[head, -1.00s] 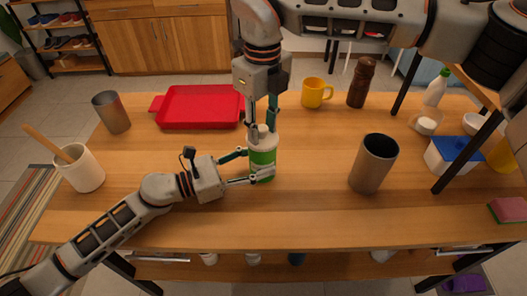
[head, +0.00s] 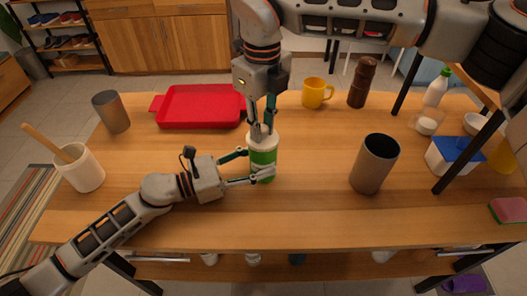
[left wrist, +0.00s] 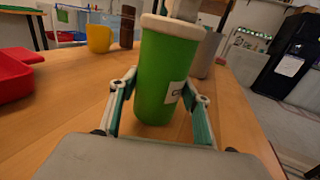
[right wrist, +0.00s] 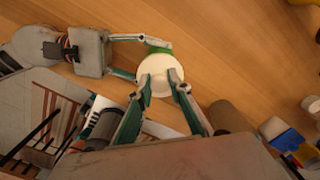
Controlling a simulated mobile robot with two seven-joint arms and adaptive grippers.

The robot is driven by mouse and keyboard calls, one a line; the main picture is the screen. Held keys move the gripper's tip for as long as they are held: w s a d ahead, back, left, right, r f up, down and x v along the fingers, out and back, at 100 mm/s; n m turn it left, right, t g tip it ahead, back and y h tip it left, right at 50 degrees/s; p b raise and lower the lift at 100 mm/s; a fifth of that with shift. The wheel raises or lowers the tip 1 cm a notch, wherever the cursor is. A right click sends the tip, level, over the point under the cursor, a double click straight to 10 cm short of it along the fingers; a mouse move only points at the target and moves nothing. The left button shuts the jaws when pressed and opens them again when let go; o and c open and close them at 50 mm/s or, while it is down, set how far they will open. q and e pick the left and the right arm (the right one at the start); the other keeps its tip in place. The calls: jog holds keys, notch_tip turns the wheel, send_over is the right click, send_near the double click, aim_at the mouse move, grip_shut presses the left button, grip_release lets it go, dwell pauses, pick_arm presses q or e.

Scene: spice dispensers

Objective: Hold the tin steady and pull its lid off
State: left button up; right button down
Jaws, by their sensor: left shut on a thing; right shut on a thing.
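The green tin (head: 264,164) stands upright on the table, with a pale label partly showing in the left wrist view (left wrist: 166,80). Its cream lid (right wrist: 160,72) sits on top and also shows in the left wrist view (left wrist: 172,25). My left gripper (head: 258,165) is shut around the tin's body from the left, one finger on each side. My right gripper (head: 261,132) comes down from above and is shut on the lid, its fingertips at the lid's top. What exactly the right fingertips pinch is partly hidden. I see no clear gap between lid and tin.
A red tray (head: 198,107) lies behind left, and a yellow mug (head: 314,93) and brown pepper mill (head: 363,82) behind right. A grey-brown cup (head: 374,164) stands right of the tin. A metal cup (head: 112,112) and white crock (head: 80,169) stand left. The front table is clear.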

aim_at(263, 127)
pick_arm(q)
jog(key=shift+s+d, duration=0.1)
jog(key=shift+s, duration=0.05)
pick_arm(e)
jog(key=shift+s+d+f, duration=0.1)
jog(key=shift+s+f, duration=0.05)
jog(key=shift+f, duration=0.15)
jog(key=shift+r, duration=0.95)
pick_arm(q)
jog(key=shift+f, duration=0.15)
pick_arm(e)
jog(key=shift+r, duration=3.15)
pick_arm(q)
jog(key=o, duration=1.1)
jog(key=shift+w, duration=0.2)
jog(key=shift+c, duration=0.2)
jog(key=v, duration=1.2)
